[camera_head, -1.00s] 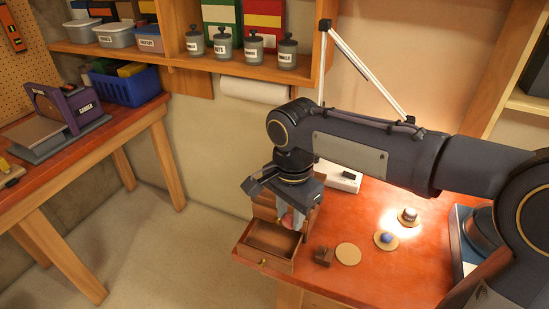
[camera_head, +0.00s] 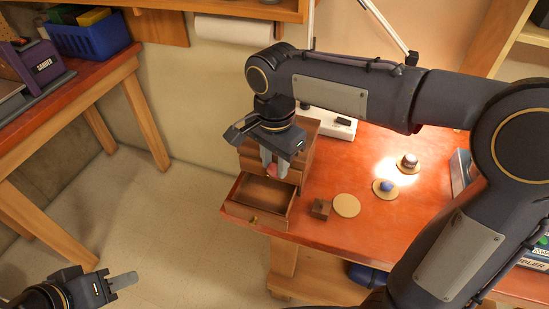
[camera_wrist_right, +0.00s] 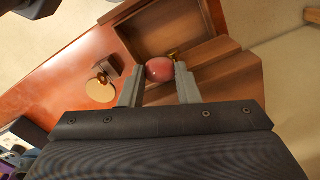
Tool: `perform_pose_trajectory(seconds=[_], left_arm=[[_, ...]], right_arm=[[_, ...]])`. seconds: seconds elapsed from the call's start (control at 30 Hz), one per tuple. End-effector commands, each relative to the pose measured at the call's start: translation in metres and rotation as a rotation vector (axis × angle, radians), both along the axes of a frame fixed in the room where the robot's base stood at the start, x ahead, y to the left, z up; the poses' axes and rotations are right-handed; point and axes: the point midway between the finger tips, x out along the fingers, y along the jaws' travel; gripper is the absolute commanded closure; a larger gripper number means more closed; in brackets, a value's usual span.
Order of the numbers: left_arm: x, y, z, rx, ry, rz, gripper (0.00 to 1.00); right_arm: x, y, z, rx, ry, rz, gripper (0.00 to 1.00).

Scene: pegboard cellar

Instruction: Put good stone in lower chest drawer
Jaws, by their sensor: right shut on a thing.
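My right gripper (camera_head: 272,166) is shut on a round pinkish-red stone (camera_head: 271,171), pointing down. The stone also shows between the fingertips in the right wrist view (camera_wrist_right: 160,69). The small wooden chest (camera_head: 306,156) stands on the red table, partly hidden by the gripper. Its lower drawer (camera_head: 256,214) is pulled out and looks empty; the drawer also shows in the right wrist view (camera_wrist_right: 165,28). The stone is above the drawer's back part, close to the chest front. My left gripper (camera_head: 124,280) is low at the left, away from the chest; its finger gap is not clear.
On the red table (camera_head: 345,245) are a small wooden block (camera_head: 320,208), a bare round coaster (camera_head: 346,205), a blue stone (camera_head: 386,186) on a coaster, and a brownish stone (camera_head: 409,160) on another. A white box (camera_head: 330,124) stands behind. Open floor lies left of the table.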

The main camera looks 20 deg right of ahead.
Motion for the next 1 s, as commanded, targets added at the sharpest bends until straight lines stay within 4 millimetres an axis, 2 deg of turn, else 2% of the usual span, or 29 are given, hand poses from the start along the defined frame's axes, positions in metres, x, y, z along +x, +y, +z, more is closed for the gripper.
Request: perform_pose_trajectory(seconds=[0.2,0.23,0.4,0.43,0.83,1.0], left_arm=[[0.000,0.000,0.000,0.000,0.000,0.000,0.64],[0.000,0.000,0.000,0.000,0.000,0.000,0.64],[0.000,0.000,0.000,0.000,0.000,0.000,0.64],[0.000,0.000,0.000,0.000,0.000,0.000,0.64],[0.000,0.000,0.000,0.000,0.000,0.000,0.64],[0.000,0.000,0.002,0.000,0.000,0.000,0.64]], right_arm=[[0.000,0.000,0.000,0.000,0.000,0.000,0.96],[0.000,0.000,0.000,0.000,0.000,0.000,0.70],[0.000,0.000,0.000,0.000,0.000,0.000,0.47],[0.000,0.000,0.000,0.001,-0.001,0.000,0.45],[0.001,0.000,0.002,0.001,-0.004,-0.001,0.45],[0.002,0.000,0.023,0.002,-0.007,-0.002,0.45]])
